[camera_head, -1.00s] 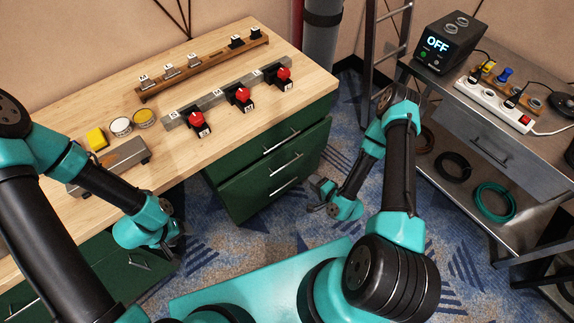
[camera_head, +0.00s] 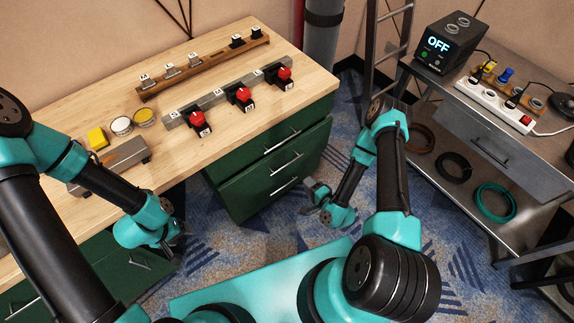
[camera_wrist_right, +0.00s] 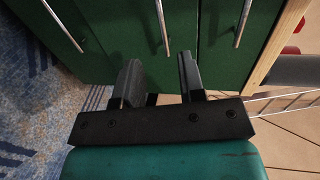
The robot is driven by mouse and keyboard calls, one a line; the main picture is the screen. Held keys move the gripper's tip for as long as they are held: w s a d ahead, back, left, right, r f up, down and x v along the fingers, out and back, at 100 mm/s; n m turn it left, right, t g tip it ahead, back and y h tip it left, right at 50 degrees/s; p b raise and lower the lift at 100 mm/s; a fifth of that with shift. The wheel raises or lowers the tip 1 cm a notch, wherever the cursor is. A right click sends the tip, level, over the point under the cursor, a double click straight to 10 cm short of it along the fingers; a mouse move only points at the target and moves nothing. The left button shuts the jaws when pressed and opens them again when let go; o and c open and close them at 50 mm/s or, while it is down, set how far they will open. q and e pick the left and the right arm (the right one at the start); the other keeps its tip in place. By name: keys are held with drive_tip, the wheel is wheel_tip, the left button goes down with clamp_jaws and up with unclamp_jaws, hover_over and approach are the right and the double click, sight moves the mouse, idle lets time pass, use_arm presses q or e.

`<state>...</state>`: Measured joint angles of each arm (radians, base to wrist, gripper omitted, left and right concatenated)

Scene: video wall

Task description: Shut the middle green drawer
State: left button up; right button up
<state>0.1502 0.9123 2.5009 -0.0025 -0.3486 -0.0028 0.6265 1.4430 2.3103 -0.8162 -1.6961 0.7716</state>
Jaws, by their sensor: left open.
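The green drawer unit stands under the right end of the wooden desk. Its middle drawer (camera_head: 310,145) has a silver bar handle and sits slightly forward of the drawer above. My right gripper (camera_head: 312,188) is in front of the unit, low and to the right of the handles. In the right wrist view, my right gripper (camera_wrist_right: 160,80) is open and empty, its two fingers towards the drawer fronts. The middle handle (camera_wrist_right: 162,28) lies beyond the gap between them. My left gripper (camera_head: 182,232) is open and empty, left of the unit and below the desk edge.
The desk (camera_head: 215,110) carries a row of red-knobbed switches (camera_head: 242,97). At the right stands a metal bench (camera_head: 470,130) with a box reading OFF (camera_head: 447,40).

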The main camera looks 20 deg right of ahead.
sight(287, 164)
drive_tip(key=x, duration=1.4)
drive_tip(key=shift+w+a+f, duration=0.1)
drive_tip(key=shift+w, duration=0.2)
drive_tip(key=shift+c, duration=0.3)
clamp_jaws()
